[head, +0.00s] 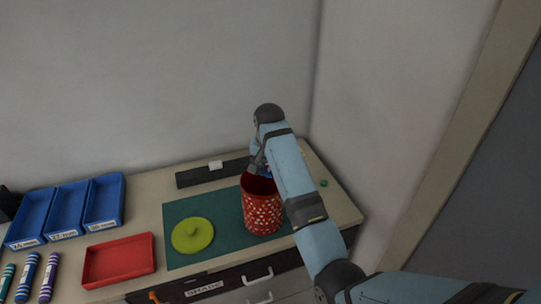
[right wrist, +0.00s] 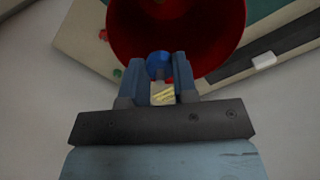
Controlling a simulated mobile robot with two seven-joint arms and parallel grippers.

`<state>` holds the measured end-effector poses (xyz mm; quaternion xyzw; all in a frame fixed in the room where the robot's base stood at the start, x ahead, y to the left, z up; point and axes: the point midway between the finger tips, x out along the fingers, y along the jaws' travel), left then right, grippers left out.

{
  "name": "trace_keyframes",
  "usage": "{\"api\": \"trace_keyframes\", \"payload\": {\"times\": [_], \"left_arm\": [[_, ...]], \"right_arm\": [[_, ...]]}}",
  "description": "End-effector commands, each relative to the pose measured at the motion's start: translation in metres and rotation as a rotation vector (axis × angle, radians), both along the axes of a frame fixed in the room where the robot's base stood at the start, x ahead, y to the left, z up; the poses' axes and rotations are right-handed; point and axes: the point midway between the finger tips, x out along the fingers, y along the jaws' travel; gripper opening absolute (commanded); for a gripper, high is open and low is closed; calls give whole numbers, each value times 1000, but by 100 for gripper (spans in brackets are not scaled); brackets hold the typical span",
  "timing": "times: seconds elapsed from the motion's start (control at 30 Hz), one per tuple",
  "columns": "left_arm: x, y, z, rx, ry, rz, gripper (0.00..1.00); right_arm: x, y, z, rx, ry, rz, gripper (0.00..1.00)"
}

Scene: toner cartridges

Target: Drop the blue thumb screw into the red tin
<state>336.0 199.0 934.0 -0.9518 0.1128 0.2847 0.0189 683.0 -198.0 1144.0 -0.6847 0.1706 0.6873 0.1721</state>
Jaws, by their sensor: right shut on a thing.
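The red tin (head: 262,208), patterned with white, stands upright on the green mat in the head view. Its open mouth (right wrist: 200,55) fills the upper middle of the right wrist view. My right gripper (right wrist: 160,72) is shut on the blue thumb screw (right wrist: 159,62), whose blue head shows between the fingertips. In the right wrist view the screw overlaps the tin's opening; its exact height above the rim is hard to judge. In the head view my right arm partly hides the gripper and screw beside the tin's top. My left gripper is not in view.
A yellow-green lid (head: 192,235) lies on the green mat (head: 183,207) left of the tin. A red tray (head: 118,260), blue bins (head: 68,210) and several toner cartridges (head: 27,277) are farther left. A dark bar (head: 200,176) lies behind the mat.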

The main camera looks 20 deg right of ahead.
Motion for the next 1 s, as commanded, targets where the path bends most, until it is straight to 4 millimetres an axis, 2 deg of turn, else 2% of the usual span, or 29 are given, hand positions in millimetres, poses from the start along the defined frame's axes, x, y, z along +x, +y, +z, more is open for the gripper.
{"api": "trace_keyframes", "payload": {"times": [0.17, 0.47, 0.5, 0.6, 1.0], "left_arm": [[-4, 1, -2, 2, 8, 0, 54], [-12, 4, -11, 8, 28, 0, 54], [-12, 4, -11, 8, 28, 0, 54], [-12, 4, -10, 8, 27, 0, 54], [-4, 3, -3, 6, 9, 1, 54]], "right_arm": [[-6, 2, -10, 0, 1, 0, 5], [-7, 2, -11, 0, 1, 0, 5], [-7, 2, -11, 0, 1, 0, 36], [-7, 2, -11, 0, 1, 0, 56], [-2, 0, -5, 0, -1, 0, 56]]}}
